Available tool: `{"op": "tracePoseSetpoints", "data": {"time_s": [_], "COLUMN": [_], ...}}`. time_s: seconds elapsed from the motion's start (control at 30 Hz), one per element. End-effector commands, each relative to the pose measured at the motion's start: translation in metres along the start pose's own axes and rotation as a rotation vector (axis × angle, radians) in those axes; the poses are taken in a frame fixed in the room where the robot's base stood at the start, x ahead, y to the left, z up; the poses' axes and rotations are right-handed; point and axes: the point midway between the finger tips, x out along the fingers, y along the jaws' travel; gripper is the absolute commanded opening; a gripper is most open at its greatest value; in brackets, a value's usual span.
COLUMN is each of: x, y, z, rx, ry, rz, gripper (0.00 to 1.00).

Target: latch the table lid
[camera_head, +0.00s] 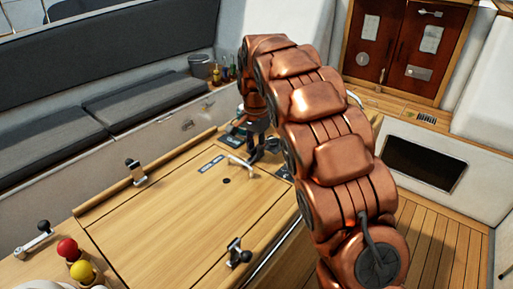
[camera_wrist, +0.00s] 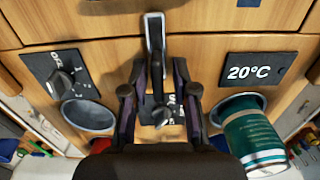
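The wooden table lid (camera_head: 185,215) lies flat in the head view. A pale metal lever (camera_head: 240,164) sits near its far end; what looks like the same lever (camera_wrist: 154,32) stands ahead of my gripper in the wrist view. My gripper (camera_wrist: 158,68) is open, with one finger on each side of the lever's dark lower part. I cannot tell whether the fingers touch it. In the head view my gripper (camera_head: 262,147) is partly hidden by my copper arm. Two black-knobbed metal fittings sit at the lid's left edge (camera_head: 135,171) and near edge (camera_head: 237,254).
A dial (camera_wrist: 62,84), a dark cup holder (camera_wrist: 88,115), a green cup (camera_wrist: 249,130) and a "20°C" display (camera_wrist: 256,72) flank my gripper. Cushioned benches (camera_head: 125,100) line the left. Wooden floor (camera_head: 425,240) is clear at right.

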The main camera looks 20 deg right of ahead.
Motion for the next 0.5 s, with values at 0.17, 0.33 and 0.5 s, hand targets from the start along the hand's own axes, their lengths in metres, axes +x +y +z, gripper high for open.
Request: {"op": "tracePoseSetpoints", "data": {"time_s": [0.17,0.33,0.5], "x": [0.0001,0.0000,-0.0068], "y": [0.0007,0.0010,0.0004], "z": [-0.0008,-0.0009,-0.0014], "rx": [0.001,0.001,0.001], "ry": [0.000,0.000,0.001], "rz": [0.001,0.001,0.000], "gripper": [0.40,0.40,0.40]}}
